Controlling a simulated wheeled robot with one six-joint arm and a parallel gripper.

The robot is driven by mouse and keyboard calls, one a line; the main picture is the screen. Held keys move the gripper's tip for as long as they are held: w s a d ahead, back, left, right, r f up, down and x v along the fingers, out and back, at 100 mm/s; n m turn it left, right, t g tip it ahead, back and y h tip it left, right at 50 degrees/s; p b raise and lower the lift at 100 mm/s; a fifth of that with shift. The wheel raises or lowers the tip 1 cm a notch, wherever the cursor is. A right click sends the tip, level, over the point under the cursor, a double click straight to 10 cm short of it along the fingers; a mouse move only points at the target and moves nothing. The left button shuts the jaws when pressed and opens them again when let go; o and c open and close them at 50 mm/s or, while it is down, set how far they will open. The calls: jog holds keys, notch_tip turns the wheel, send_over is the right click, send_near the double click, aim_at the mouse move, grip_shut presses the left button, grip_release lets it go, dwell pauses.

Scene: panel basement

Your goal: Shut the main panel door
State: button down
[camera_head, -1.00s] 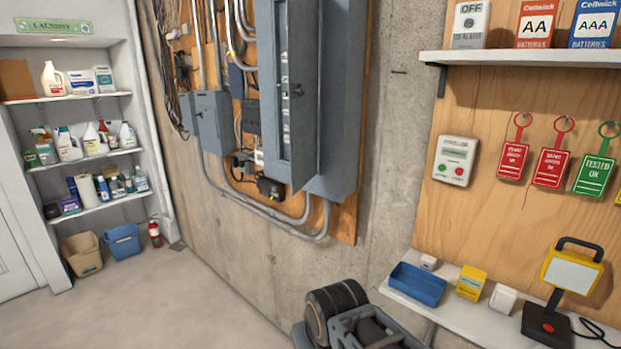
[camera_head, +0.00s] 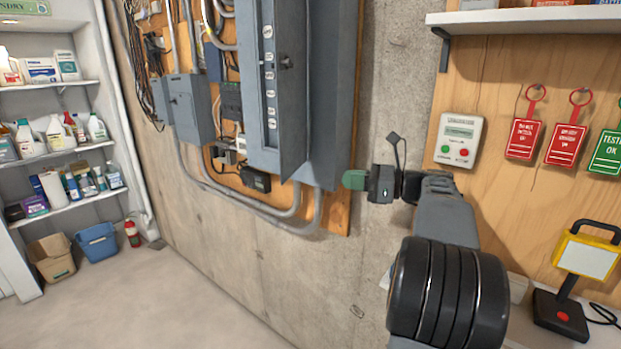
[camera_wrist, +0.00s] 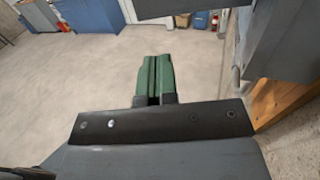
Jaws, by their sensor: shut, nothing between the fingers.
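The main panel door (camera_head: 293,90) is a tall grey metal leaf with a dark latch, standing ajar from the grey main panel (camera_head: 335,110). A column of breakers shows to the left of the door. My gripper (camera_head: 354,180) has green fingers, shut and empty. In the head view it appears to the right of the panel's lower edge, apart from the door. In the wrist view the closed fingers (camera_wrist: 152,79) point out over the floor. A grey edge at the top and a grey box at the right show there, probably parts of the panel.
Conduits (camera_head: 260,218) run below the panel along the concrete wall. A white shelf (camera_head: 530,20) and a tester box (camera_head: 457,140) are at the right, near my arm. A yellow work lamp (camera_head: 588,255) stands below them.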

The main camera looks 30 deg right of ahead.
aim_at(289, 170)
jog(key=x, duration=0.4)
jog(key=p+x, duration=0.1)
jog(key=x, duration=0.3)
jog(key=p+x, duration=0.1)
jog(key=x, duration=0.4)
jog(key=shift+w+r, duration=0.15)
jog(key=shift+r, duration=0.15)
jog(key=shift+w, duration=0.15)
